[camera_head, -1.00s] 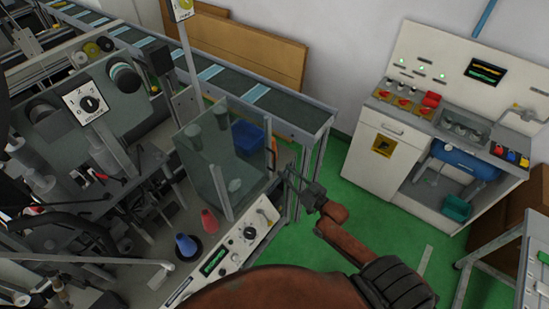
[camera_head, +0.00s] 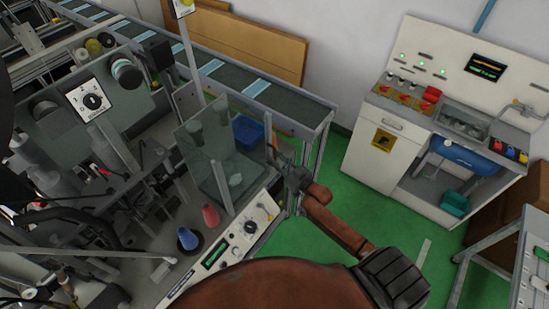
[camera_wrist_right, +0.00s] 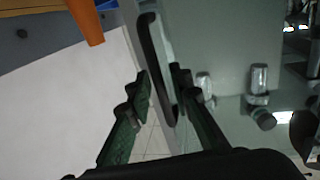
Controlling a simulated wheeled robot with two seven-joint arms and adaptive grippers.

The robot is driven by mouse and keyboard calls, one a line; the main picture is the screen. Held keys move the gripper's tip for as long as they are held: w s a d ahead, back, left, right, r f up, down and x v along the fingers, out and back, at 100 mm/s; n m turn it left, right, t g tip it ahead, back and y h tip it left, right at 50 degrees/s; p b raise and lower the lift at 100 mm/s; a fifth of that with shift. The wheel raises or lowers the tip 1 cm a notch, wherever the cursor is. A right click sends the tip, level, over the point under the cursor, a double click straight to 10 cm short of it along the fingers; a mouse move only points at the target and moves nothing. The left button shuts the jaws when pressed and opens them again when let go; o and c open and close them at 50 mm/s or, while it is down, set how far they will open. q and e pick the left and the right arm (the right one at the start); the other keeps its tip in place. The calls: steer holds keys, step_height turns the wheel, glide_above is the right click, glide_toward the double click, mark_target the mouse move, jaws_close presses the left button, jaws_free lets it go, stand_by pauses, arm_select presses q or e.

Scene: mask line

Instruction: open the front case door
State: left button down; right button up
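The front case door (camera_head: 207,180) is a transparent pane on the glass case. It looks closed in the head view. Its dark upright handle (camera_wrist_right: 155,50) shows in the right wrist view, on the door's edge. My right gripper (camera_head: 281,168) is at the door's right edge in the head view. In the right wrist view its two fingers (camera_wrist_right: 162,88) are apart, with the lower part of the handle between them. I cannot tell whether either finger touches it. My left gripper is not in view.
A control panel (camera_head: 236,248) with a knob lies below the case. A blue bin (camera_head: 248,133) sits behind the glass. The conveyor (camera_head: 290,105) runs behind.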

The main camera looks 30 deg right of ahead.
jaws_close()
steer(key=shift+a, duration=0.1)
stand_by(0.3)
